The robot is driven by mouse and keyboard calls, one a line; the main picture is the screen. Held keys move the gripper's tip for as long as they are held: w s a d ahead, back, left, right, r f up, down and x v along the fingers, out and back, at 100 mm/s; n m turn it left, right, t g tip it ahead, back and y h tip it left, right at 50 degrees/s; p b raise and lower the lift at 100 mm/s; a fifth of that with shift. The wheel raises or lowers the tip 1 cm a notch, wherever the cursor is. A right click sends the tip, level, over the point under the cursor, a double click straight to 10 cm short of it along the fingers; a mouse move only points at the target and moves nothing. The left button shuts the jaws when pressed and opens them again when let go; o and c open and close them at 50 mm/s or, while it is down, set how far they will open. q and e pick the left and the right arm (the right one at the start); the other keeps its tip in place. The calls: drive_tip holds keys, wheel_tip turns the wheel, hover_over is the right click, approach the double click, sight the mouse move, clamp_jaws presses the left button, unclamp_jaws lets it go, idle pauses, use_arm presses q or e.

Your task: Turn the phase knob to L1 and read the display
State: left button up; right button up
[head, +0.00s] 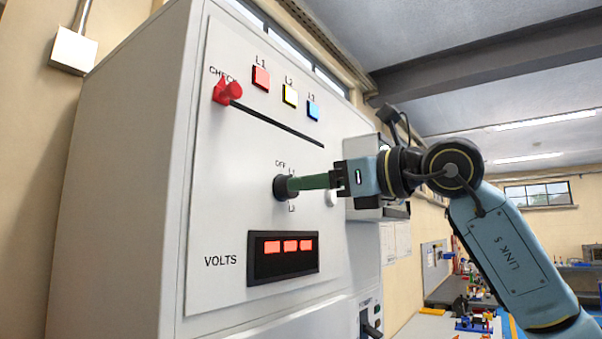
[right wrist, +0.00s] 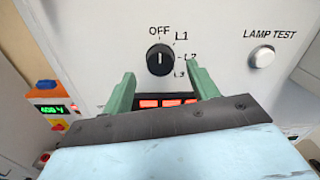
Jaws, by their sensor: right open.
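The black phase knob (head: 281,188) sits on the grey-white panel. It also shows in the right wrist view (right wrist: 160,59), with OFF above it and L1, L2, L3 down its right side. Its white mark points up at OFF. The VOLTS display (head: 284,255) is below the knob, with three red lit blocks and no readable digits. In the right wrist view it is partly hidden behind my gripper. My right gripper (right wrist: 161,78) is open, its green fingers reaching towards the knob, one to each side. I cannot tell whether they touch it. My left gripper is not in view.
Red, pale yellow and blue lamps (head: 290,95) sit above the knob, beside a red CHECK part (head: 227,91). A LAMP TEST button (right wrist: 262,57) is right of the knob. A device with a green display (right wrist: 52,110) stands at left. A bench (head: 470,320) lies beyond.

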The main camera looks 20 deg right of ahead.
drive_tip(key=x, duration=0.3)
drive_tip(key=shift+w+a+p, duration=0.1)
drive_tip(key=shift+p, duration=0.3)
drive_tip(key=c, duration=1)
drive_tip(key=shift+m+b, duration=2.3)
drive_tip(key=shift+m, duration=2.1)
